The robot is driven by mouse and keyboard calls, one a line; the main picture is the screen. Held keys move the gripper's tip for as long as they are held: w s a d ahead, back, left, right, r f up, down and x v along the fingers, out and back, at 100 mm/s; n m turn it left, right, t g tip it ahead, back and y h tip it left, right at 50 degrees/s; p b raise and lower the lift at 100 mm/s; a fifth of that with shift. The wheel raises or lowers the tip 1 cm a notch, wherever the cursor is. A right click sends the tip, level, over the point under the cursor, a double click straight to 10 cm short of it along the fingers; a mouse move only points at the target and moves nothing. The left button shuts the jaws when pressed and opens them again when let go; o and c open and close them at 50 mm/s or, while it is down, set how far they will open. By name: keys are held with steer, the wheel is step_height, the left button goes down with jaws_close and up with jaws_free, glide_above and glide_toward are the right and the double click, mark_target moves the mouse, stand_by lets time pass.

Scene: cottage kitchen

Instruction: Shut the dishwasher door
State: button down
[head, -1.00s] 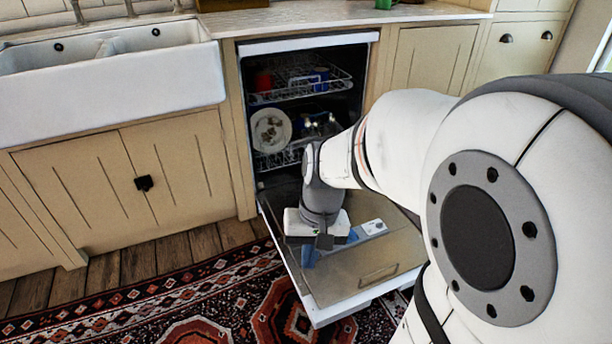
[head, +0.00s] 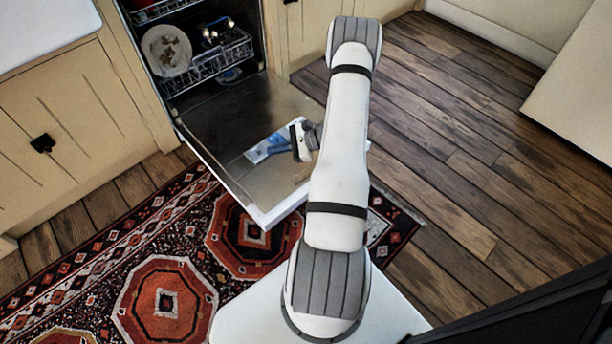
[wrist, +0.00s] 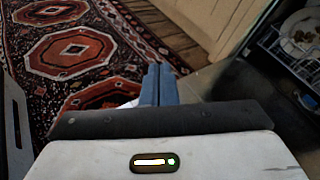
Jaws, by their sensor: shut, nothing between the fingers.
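The dishwasher door (head: 215,115) is open and folded down in front of the dishwasher. I cannot tell whether the fingers touch the door.
The lower rack (head: 205,62) inside the dishwasher holds a white plate (head: 167,50) and other dishes. Cream cabinets (head: 65,110) flank the opening. A patterned red rug (head: 165,300) lies before and under the door. The wooden floor (head: 455,150) at right is clear.

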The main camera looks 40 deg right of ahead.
steer(key=s+d+f+m+t+h, duration=0.35)
steer(key=d+f+m+t, duration=0.35)
steer(key=f, duration=0.5)
steer(key=m+t+h, duration=0.1)
steer(key=m+h, duration=0.6)
glide_toward(307, 179)
steer(key=w+r, duration=0.1)
steer(key=w, duration=0.2)
steer(key=w+b, duration=0.1)
steer(key=w, duration=0.2)
steer(key=w+a+b, duration=0.1)
steer(key=w, duration=0.2)
steer(key=shift+f, duration=0.4)
steer(key=shift+w, duration=0.45)
